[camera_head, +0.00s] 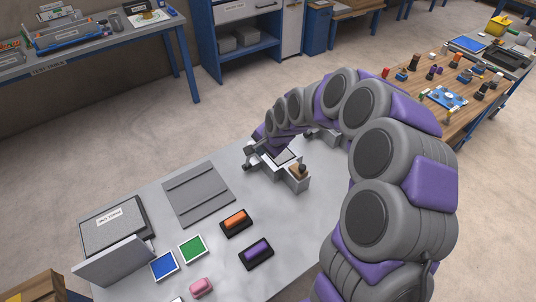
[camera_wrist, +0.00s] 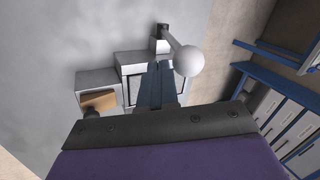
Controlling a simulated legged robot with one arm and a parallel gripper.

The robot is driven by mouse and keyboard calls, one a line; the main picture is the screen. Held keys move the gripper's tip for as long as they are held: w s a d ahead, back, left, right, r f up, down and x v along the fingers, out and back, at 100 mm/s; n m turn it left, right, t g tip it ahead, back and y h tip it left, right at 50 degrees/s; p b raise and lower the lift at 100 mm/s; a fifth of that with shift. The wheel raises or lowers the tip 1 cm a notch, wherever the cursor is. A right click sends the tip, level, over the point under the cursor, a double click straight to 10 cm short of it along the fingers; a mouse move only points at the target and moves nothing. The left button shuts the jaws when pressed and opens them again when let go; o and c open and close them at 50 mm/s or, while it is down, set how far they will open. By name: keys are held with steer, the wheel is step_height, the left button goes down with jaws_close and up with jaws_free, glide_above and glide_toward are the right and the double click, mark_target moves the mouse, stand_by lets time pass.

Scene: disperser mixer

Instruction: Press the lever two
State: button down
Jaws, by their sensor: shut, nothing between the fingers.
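The disperser mixer, a pale grey machine (camera_head: 292,183), stands on the grey table under the end of my arm. In the wrist view a lever with a white ball knob (camera_wrist: 188,61) rises from a small block at the machine's far side. A second block with a tan top (camera_wrist: 98,101) is on the left; this tan part (camera_head: 298,171) also shows in the head view. No label tells which lever is number two. My gripper (camera_wrist: 161,65) is shut and empty, its fingers over the machine's middle, left of the ball knob. Contact cannot be told. My arm partly hides the machine in the head view.
The table (camera_head: 300,220) also holds a grey panel (camera_head: 198,193), an orange block (camera_head: 236,222), a purple block (camera_head: 256,253), green (camera_head: 192,249) and blue (camera_head: 164,266) squares, and a pink object (camera_head: 201,287). A cluttered wooden table (camera_head: 420,110) stands at the right.

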steer(key=shift+a, duration=0.35)
steer(key=shift+w+d, duration=0.1)
steer(key=shift+d, duration=0.1)
steer(key=shift+r, duration=0.1)
